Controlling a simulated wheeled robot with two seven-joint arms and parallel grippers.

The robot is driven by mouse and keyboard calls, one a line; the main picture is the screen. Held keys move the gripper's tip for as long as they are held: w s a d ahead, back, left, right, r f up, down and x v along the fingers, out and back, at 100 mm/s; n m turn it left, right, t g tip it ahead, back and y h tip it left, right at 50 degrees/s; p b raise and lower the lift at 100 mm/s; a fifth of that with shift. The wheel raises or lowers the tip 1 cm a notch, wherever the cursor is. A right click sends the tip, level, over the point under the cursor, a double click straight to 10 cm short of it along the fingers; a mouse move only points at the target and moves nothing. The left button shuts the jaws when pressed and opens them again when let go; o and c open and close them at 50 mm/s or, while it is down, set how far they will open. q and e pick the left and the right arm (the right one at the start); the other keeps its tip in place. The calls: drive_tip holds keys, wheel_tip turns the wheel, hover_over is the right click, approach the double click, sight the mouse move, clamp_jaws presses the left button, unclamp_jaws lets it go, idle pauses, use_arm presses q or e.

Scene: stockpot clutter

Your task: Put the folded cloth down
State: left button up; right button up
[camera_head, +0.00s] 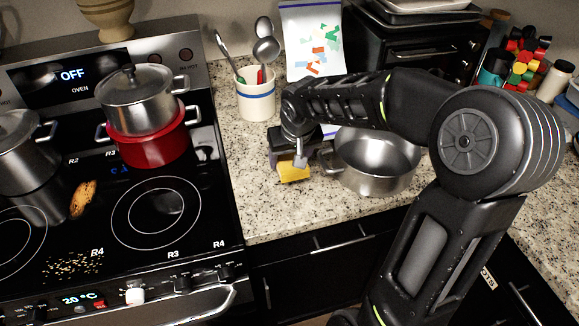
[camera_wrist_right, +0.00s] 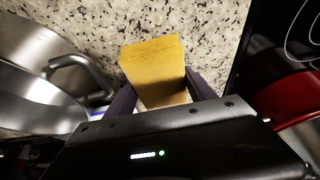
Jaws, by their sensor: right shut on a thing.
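The folded cloth (camera_head: 293,173) is yellow and hangs below my right gripper (camera_head: 291,158), over the granite counter left of the open steel pot (camera_head: 374,160). In the right wrist view the cloth (camera_wrist_right: 154,70) sits between the two dark fingers of my right gripper (camera_wrist_right: 163,98), which is shut on it. Its far end sticks out past the fingertips above the speckled counter. I cannot tell whether the cloth touches the counter. My left gripper is not in view.
The stove (camera_head: 156,209) is at left, with a lidded steel pot (camera_head: 139,90) stacked on a red pot (camera_head: 150,140). A utensil crock (camera_head: 256,100) stands behind on the counter (camera_head: 262,215). Bare counter lies around the cloth, toward the front edge.

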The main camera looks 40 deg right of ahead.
drive_tip(key=shift+f, duration=1.85)
drive_tip(key=shift+f, duration=0.15)
drive_tip(key=o, duration=1.2)
